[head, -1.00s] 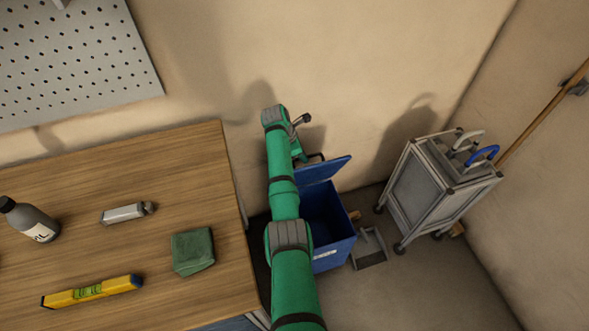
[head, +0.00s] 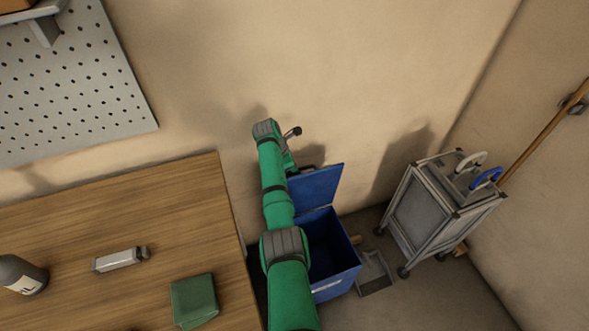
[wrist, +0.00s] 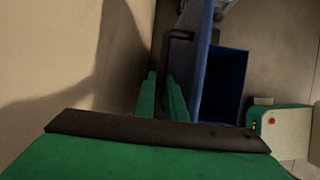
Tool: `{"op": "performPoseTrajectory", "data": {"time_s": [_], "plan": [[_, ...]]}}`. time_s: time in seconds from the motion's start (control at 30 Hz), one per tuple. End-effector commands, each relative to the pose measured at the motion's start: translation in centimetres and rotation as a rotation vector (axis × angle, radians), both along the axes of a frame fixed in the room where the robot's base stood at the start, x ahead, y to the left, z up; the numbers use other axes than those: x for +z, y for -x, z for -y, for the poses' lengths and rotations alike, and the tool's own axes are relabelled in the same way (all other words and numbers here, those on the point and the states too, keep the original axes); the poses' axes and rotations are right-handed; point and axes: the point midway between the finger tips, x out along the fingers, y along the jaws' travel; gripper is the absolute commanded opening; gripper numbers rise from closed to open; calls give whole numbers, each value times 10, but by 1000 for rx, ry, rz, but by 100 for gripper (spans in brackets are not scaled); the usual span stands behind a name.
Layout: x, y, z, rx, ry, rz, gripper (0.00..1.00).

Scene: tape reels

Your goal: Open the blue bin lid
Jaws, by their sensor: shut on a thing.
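The blue bin (head: 330,262) stands on the floor between the table and the cart, and its dark inside shows. Its blue lid (head: 317,187) is raised, standing up at the back near the wall. In the wrist view the lid (wrist: 202,75) is seen nearly edge-on, with the open bin (wrist: 226,85) to its right. My gripper (wrist: 163,95) has its green fingers shut on the lid's black handle (wrist: 180,36), at the lid's wall side. In the head view my arm hides most of the gripper and the bin's left side.
A wooden table (head: 110,225) is on the left, holding a green cloth (head: 194,300). A grey cart (head: 437,205) stands right of the bin, with a dustpan (head: 374,273) on the floor between them. The wall is close behind the lid.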

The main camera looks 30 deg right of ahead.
Motion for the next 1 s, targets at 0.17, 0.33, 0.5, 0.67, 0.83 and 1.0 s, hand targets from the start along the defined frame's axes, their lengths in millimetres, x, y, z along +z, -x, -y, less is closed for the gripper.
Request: {"op": "performPoseTrajectory", "data": {"time_s": [0.17, 0.33, 0.5, 0.67, 0.83, 1.0], "plan": [[-3, 0, -4, 3, -8, -2, 30], [-2, 1, -1, 0, -6, -1, 30], [3, 0, -3, 0, -4, 1, 30], [23, -1, -12, 2, -3, 3, 30], [54, -2, -25, 3, -5, 2, 30], [79, -2, -36, 4, -6, 1, 30]]}}
